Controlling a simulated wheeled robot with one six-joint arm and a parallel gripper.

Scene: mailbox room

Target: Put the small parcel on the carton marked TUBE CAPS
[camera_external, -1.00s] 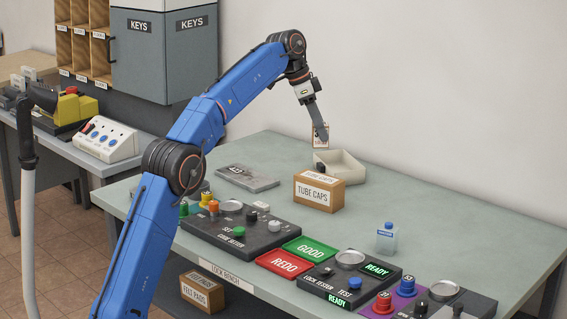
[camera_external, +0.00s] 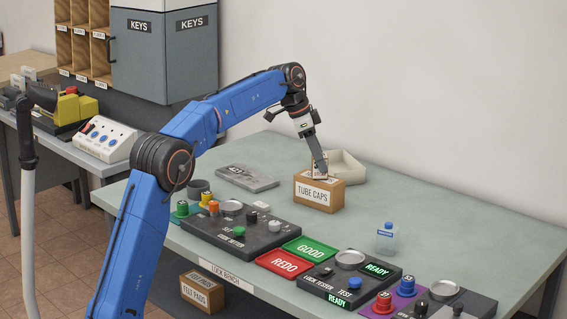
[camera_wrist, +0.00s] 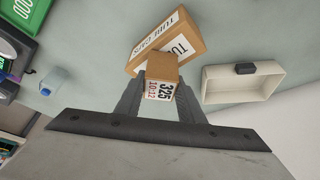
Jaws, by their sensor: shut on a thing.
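The small parcel (camera_wrist: 161,75) is a brown cardboard box with a white printed label, reading 325 in the wrist view. My gripper (camera_external: 320,168) is shut on it, with one finger on each side. The carton marked TUBE CAPS (camera_external: 318,194) is a larger brown box with white labels on the bench. In the outside view the parcel is at the carton's top, partly hidden by my fingers. In the wrist view the carton (camera_wrist: 190,38) lies just beyond the parcel and overlaps it. I cannot tell whether the parcel touches the carton's top.
A grey plate (camera_external: 247,178) lies to the left. The green GOOD tray (camera_external: 308,248), red REDO tray (camera_external: 284,263) and a clear bottle (camera_external: 386,240) are nearer the front.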

